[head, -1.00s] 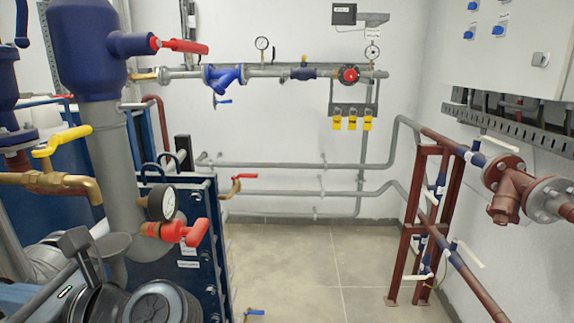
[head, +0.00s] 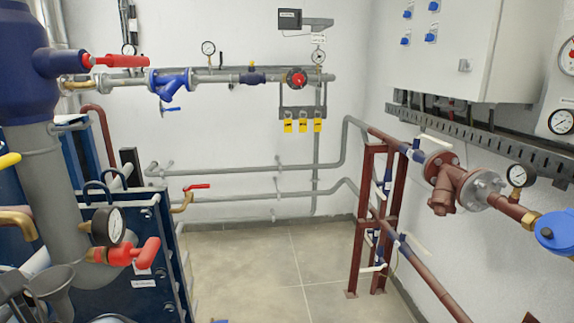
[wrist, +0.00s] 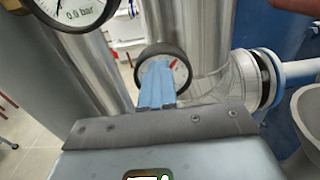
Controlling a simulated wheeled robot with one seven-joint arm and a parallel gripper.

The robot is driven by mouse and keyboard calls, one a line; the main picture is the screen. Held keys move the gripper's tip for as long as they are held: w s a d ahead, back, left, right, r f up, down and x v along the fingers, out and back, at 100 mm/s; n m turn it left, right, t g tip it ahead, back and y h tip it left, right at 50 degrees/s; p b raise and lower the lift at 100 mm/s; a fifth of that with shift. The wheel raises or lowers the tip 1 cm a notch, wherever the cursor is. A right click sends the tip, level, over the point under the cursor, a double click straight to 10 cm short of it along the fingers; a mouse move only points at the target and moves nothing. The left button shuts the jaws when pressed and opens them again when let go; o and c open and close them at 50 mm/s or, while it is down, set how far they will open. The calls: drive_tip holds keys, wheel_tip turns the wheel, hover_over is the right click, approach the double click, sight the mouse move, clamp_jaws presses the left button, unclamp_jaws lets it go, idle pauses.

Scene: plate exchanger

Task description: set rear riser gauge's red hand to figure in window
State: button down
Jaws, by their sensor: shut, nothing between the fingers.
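In the wrist view, a round black-rimmed gauge (wrist: 172,60) with a white dial and a red hand sits in front of a grey pipe. The red hand points to the upper right. My gripper (wrist: 158,66) is shut and empty, its blue fingers overlapping the lower left of this dial; I cannot tell whether they touch it. Part of a second gauge (wrist: 82,8) shows at the top left, with "0.0 bar" on its face. In the head view, a black-rimmed gauge (head: 115,226) sits on the thick grey riser. I cannot tell which gauge is the rear riser's.
A red-handled valve (head: 135,252) is close beside the riser gauge. A grey funnel (head: 50,280) stands at the lower left; a grey cup (wrist: 305,115) shows at the wrist view's right edge. Red-brown pipework (head: 440,190) runs along the right wall. The middle floor (head: 270,260) is clear.

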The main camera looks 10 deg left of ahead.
drive_tip(key=shift+r+p+v, duration=0.15)
drive_tip(key=shift+p+v, duration=0.65)
drive_tip(key=shift+v, duration=0.7)
drive_tip(key=shift+r+p+v, duration=0.15)
drive_tip(key=shift+p+v, duration=0.65)
drive_tip(key=shift+v, duration=0.7)
drive_tip(key=shift+s, duration=0.1)
